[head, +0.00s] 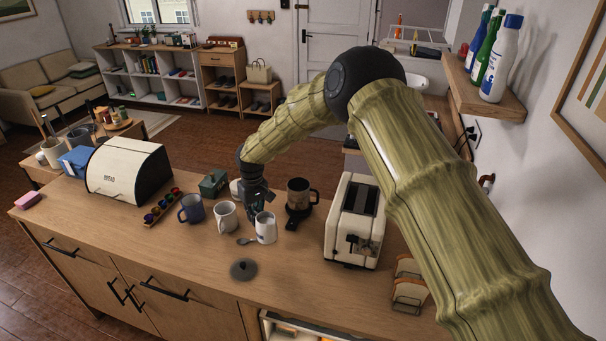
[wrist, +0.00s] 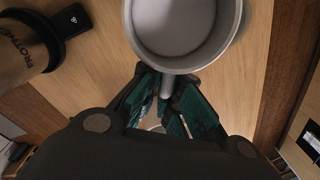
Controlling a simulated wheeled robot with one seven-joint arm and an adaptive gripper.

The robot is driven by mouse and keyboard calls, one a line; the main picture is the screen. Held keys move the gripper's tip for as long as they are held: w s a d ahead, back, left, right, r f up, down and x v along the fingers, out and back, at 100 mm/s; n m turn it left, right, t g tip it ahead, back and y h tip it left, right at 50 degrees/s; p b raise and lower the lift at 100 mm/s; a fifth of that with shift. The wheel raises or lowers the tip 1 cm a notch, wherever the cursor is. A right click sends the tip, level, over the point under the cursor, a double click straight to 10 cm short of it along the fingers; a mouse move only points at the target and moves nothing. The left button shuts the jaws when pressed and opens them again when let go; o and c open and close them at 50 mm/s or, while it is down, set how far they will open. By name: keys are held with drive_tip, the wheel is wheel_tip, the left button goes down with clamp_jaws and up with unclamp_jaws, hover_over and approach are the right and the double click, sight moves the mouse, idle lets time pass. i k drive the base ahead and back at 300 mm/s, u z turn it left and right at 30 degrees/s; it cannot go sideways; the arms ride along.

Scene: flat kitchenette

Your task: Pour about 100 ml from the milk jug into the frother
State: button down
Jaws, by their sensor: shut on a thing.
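The milk jug (head: 266,229) is a small white vessel, upright at or just above the counter; I cannot tell if its base touches. In the wrist view the jug (wrist: 185,52) shows from above with a pale grey inside; the milk level is unclear. My gripper (head: 258,208) comes down from behind it. In the wrist view my gripper's green-padded fingers (wrist: 167,98) are closed on the jug's handle. The frother (head: 299,191) is a dark brown cup with a black handle, right of and behind the jug. Its lettered side (wrist: 18,50) shows at the left of the wrist view.
A spoon (head: 246,240) and a dark lid (head: 243,269) lie in front. A cream toaster (head: 355,220) stands to the right. The counter's front left (head: 110,225) is clear.

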sight(298, 189)
drive_tip(key=u, duration=0.05)
drive_tip(key=i, duration=0.95)
